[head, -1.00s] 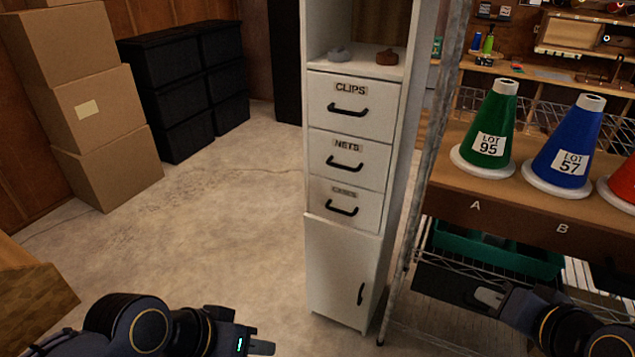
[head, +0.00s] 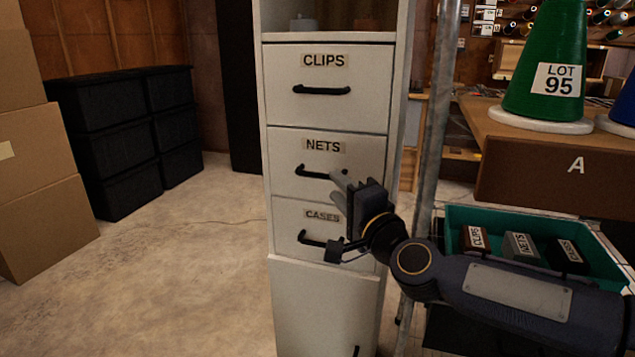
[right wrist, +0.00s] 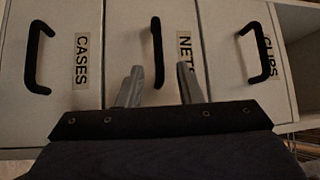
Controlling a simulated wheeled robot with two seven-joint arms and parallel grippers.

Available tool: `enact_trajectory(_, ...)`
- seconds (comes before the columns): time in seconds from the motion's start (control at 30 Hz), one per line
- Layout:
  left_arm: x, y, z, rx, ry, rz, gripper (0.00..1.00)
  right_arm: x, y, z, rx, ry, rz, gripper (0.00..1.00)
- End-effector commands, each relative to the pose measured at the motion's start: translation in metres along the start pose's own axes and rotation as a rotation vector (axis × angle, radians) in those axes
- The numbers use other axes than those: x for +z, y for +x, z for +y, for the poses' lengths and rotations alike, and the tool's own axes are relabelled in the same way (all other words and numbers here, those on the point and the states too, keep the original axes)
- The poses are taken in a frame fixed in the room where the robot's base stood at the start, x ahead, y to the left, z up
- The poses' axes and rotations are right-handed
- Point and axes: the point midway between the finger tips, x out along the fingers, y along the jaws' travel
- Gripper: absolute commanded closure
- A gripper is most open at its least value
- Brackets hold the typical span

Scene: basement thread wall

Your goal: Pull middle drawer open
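The white cabinet has three stacked drawers, all looking shut. The middle drawer (head: 285,180) is labelled NETS and has a black bar handle (head: 312,172). My right gripper (head: 338,186) is in front of the cabinet, at the right end of this handle. In the right wrist view the NETS handle (right wrist: 157,45) lies between and just beyond my two grey, spread fingertips (right wrist: 159,68). The fingers are open and do not visibly close on it. My left gripper is not in view.
The CLIPS drawer (head: 285,105) is above and the CASES drawer (head: 285,215) below. A metal post (head: 440,110) and a shelf with a green cone (head: 545,60) and teal bin (head: 462,218) stand right. Floor (head: 190,270) to the left is clear.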

Motion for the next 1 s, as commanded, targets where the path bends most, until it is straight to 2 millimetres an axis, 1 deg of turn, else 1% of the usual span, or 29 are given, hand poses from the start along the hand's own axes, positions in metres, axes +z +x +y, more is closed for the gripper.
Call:
enact_trajectory(0.03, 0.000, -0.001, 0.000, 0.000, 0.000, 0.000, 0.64, 0.003, 0.009, 0.000, 0.001, 0.005, -0.005, 0.68)
enact_trajectory(0.1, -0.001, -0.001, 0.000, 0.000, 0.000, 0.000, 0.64, 0.002, 0.021, 0.000, 0.000, 0.004, -0.005, 0.68)
enact_trajectory(0.3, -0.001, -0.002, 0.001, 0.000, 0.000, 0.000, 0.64, 0.002, 0.049, 0.000, 0.002, 0.001, -0.004, 0.68)
enact_trajectory(0.47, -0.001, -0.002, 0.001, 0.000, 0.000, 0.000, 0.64, 0.002, 0.058, 0.001, 0.003, -0.003, -0.004, 0.68)
enact_trajectory(0.7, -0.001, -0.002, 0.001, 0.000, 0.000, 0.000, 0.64, 0.001, 0.059, 0.001, 0.004, -0.004, -0.003, 0.68)
enact_trajectory(0.73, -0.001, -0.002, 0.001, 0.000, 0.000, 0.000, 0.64, 0.001, 0.059, 0.001, 0.004, -0.004, -0.003, 0.69)
enact_trajectory(0.97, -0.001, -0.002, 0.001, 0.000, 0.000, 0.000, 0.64, 0.001, 0.059, 0.001, 0.003, -0.004, -0.003, 0.99)
enact_trajectory(1.0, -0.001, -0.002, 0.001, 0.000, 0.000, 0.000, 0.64, 0.001, 0.059, 0.001, 0.003, -0.004, -0.003, 1.00)
